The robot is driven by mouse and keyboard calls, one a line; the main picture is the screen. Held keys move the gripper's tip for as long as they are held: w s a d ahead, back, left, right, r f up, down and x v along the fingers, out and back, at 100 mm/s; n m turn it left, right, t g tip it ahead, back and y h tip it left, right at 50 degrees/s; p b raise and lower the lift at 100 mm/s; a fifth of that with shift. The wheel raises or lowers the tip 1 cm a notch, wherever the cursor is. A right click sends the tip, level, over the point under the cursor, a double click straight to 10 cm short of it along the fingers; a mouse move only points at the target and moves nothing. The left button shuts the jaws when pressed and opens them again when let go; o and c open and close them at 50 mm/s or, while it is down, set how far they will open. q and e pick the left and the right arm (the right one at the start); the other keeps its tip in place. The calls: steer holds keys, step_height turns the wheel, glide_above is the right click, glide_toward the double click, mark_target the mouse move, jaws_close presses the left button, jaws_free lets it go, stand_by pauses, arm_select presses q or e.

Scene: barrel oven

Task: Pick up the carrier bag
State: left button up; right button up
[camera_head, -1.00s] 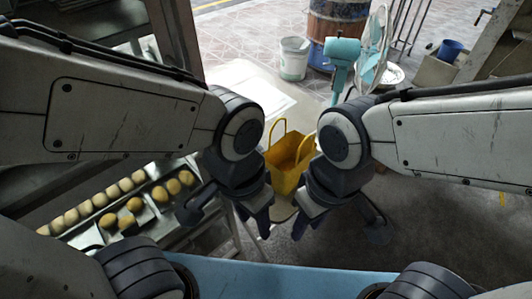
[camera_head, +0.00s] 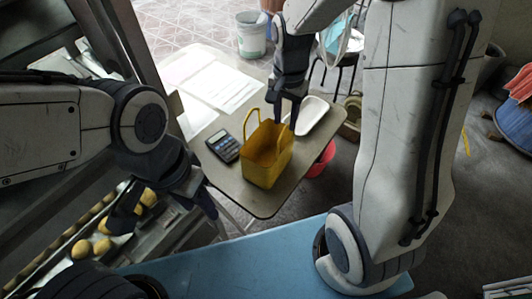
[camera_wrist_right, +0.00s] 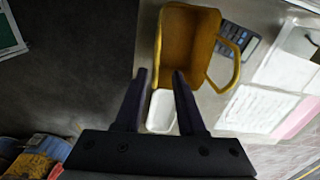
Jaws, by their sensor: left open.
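The yellow carrier bag (camera_head: 266,165) stands upright on a small table (camera_head: 230,180), with its open top and two loop handles showing. My right gripper (camera_head: 287,118) is above its far right side, by the right handle; I cannot tell if they touch. In the right wrist view the bag (camera_wrist_right: 190,45) lies beyond the fingertips. My right gripper (camera_wrist_right: 160,75) is open there, with nothing seen held between its fingers. My left gripper (camera_head: 168,207) is open and empty, left of the table and over the bread trays.
A calculator (camera_head: 223,146) lies left of the bag, and a white tray (camera_head: 310,115) behind it. White papers (camera_head: 210,88) lie further back. Bread rolls (camera_head: 82,248) sit on a rack at lower left. A red bowl (camera_head: 322,160) is beyond the table's right edge.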

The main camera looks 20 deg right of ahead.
glide_above(285, 150)
step_height(285, 150, down, 5)
steer(key=shift+a+f, duration=0.1)
steer(key=shift+f, duration=2.4)
jaws_close()
